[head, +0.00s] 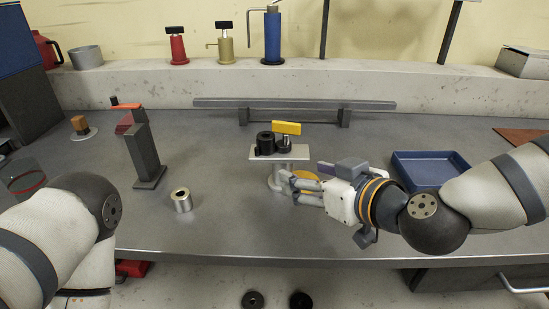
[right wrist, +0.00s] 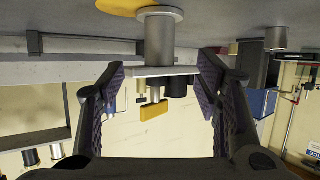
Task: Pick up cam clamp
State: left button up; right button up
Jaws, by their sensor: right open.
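The piece with a yellow lever (head: 286,128) on a grey body looks like the cam clamp. It stands on a small light plate (head: 296,153) on a pedestal, beside a black cylinder (head: 265,143). In the right wrist view the scene is upside down, and the yellow lever (right wrist: 154,113) hangs below the plate (right wrist: 150,77). My right gripper (head: 292,187) is open and empty, in front of the pedestal and lower than the plate. In the wrist view the clamp shows between its spread fingers (right wrist: 160,85), with no contact visible. My left gripper is out of view.
A dark post with an orange lever (head: 146,150) and a metal ring (head: 181,200) stand left of the pedestal. A blue tray (head: 430,170) lies to the right. A long bar (head: 295,104) on supports runs behind. A yellow disc (head: 305,175) lies by the pedestal.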

aim_at(288, 169)
jog(key=x, duration=0.6)
jog(key=b+x, duration=0.1)
jog(key=x, duration=0.2)
jog(key=shift+d+f, duration=0.1)
jog(key=shift+f, duration=0.15)
jog(key=shift+s+r, duration=0.1)
jog(key=shift+c, duration=0.4)
grip_shut()
